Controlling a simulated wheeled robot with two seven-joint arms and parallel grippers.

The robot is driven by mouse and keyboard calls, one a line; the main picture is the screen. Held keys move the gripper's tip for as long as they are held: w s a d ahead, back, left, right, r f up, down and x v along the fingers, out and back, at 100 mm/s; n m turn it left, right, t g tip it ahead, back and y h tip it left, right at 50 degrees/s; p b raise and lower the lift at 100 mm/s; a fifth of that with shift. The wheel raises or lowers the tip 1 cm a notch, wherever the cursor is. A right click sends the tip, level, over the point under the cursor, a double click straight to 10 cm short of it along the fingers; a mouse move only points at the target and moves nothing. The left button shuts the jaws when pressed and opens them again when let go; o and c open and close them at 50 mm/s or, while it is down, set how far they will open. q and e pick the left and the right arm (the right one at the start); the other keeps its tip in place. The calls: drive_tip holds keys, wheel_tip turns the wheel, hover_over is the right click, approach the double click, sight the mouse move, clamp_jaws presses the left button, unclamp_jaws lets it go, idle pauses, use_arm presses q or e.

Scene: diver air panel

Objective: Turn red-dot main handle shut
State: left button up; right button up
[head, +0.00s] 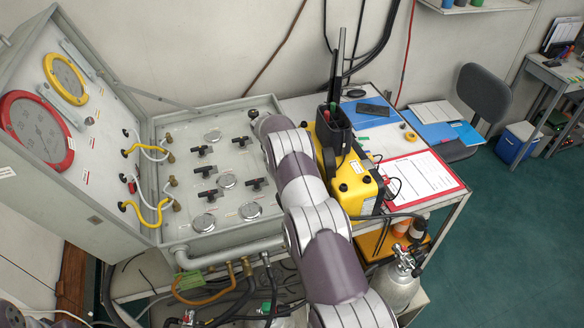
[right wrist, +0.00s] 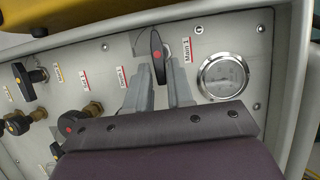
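In the right wrist view, a black bar handle with a red dot (right wrist: 157,55) stands on the grey panel beside the red-edged "Main 1" label (right wrist: 187,51). Its bar runs roughly up and down in that picture. My right gripper (right wrist: 158,70) is open, with its two grey fingers on either side of the handle's lower part; I cannot tell whether they touch it. A second red-dot black handle (right wrist: 70,122) is at lower left, partly hidden by the gripper body. In the head view my right arm covers its gripper at the panel's right edge. My left gripper is not in view.
A round gauge (right wrist: 222,76) sits right of the handle. Black handles with yellow dots (right wrist: 36,76) are at left. In the head view, several black handles and gauges cover the panel (head: 235,165); a yellow case (head: 350,180) stands close to its right, beside my arm.

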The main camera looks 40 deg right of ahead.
drive_tip(key=shift+o, duration=0.9)
drive_tip(key=p+v, duration=0.8)
drive_tip(key=v, duration=0.4)
drive_tip(key=shift+r, duration=0.3)
drive_tip(key=shift+a, duration=0.1)
drive_tip(key=shift+c, duration=0.2)
idle(0.6)
